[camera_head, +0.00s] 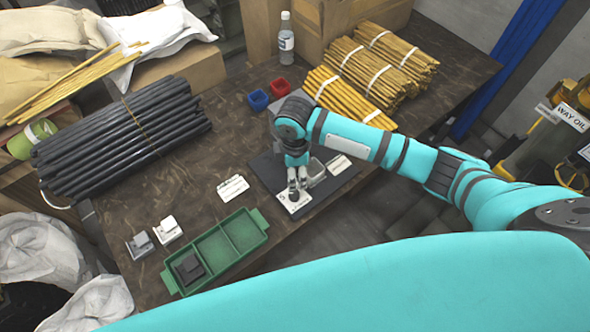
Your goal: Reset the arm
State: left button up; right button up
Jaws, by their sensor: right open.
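My right arm reaches in from the right in teal and grey. Its gripper (298,187) points down over the dark mat (268,170) at the middle of the table. The gripper is open, just above or at a small pale plate (294,201) with a dark spot on it. Whether the fingers touch the plate, I cannot tell. A light-grey piece (316,171) is partly hidden beside the gripper. Another pale plate (339,164) lies on the mat to the right. My left gripper does not show.
Small blocks (168,230) and a white plate (233,188) lie nearby.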

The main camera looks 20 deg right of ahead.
jog(key=shift+a, duration=0.1)
dwell(0.4)
jog(key=s+a+r+m+t+y, duration=0.1)
jog(key=s+a+m+t+y, duration=0.15)
jog(key=s+a+m, duration=0.5)
jog(key=s+d+r+m+t+h, duration=0.1)
jog(key=s+d+r+m+h, duration=0.15)
jog(key=s+d+m, duration=0.8)
jog(key=s+d+f+n+g+b, duration=0.1)
jog(key=s+d+f+n, duration=0.1)
jog(key=f, duration=1.1)
jog(key=s+d+f+n, duration=0.1)
jog(key=d+f+n, duration=0.1)
jog(key=f, duration=1.2)
jog(key=s+d+f+g+b, duration=0.1)
jog(key=s+d+f, duration=0.2)
jog(key=s+f, duration=1.3)
jog(key=shift+s+f, duration=0.35)
